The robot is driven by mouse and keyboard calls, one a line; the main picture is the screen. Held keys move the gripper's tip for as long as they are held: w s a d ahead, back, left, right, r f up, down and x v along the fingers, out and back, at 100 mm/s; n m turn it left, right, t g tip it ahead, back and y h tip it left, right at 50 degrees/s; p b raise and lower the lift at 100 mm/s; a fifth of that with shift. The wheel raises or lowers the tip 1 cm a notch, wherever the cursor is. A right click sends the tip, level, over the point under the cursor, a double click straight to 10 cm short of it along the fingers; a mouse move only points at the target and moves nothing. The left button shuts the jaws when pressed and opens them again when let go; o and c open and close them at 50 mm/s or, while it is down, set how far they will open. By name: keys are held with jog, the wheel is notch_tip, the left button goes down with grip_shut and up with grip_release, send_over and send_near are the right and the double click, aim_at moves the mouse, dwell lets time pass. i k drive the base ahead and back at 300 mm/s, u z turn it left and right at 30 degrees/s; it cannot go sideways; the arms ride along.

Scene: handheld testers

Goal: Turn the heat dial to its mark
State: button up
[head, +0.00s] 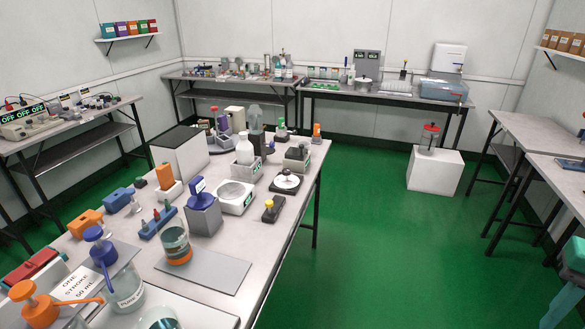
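No dial can be surely told as the heat dial, and no mark for it can be read at this size. A white box-shaped device (234,197) with a round grey top and a small green label or display stands on the long central bench (285,222). A dark plate with a white disc and a dark knob (287,181) lies to its right, near the bench's right edge. My gripper is not in view.
The central bench is crowded with bottles, pumps and blocks. A power supply (28,118) reading OFF stands on the left bench. A white block (434,172) bears a red-topped jar. Green floor (380,260) right of the central bench is clear. A teal object (572,270) is cut off lower right.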

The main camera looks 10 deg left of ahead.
aim_at(285, 172)
jog(key=z, duration=0.1)
jog(key=i, duration=0.85)
jog(key=u, duration=1.45)
